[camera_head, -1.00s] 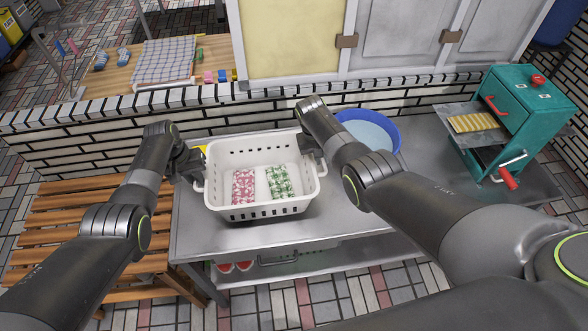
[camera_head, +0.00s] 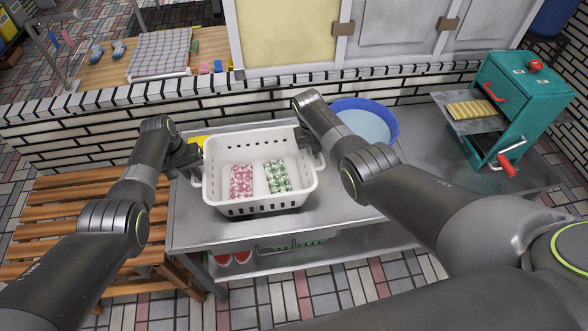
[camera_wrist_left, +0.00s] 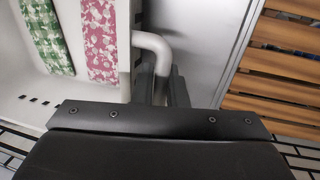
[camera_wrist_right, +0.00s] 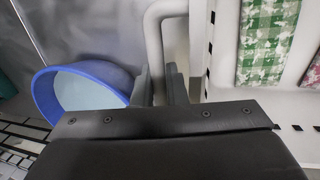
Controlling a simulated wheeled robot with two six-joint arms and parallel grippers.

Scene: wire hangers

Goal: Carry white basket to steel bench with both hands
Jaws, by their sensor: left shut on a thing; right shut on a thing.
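The white basket (camera_head: 262,206) is over the left part of the steel bench (camera_head: 345,205). A pink patterned cloth (camera_head: 242,182) and a green patterned cloth (camera_head: 277,176) lie inside it. My left gripper (camera_head: 196,176) is shut on the basket's left handle, which shows in the left wrist view (camera_wrist_left: 152,42). My right gripper (camera_head: 316,156) is shut on the right handle, which shows in the right wrist view (camera_wrist_right: 155,25). The basket looks level. I cannot tell whether its base touches the bench top.
A blue basin (camera_head: 388,108) stands just behind and right of the basket. A teal machine (camera_head: 522,90) with a red-handled crank stands at the bench's right. A wooden slatted bench (camera_head: 70,225) is at the left. A low brick wall (camera_head: 80,135) runs behind. The front middle bench top is clear.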

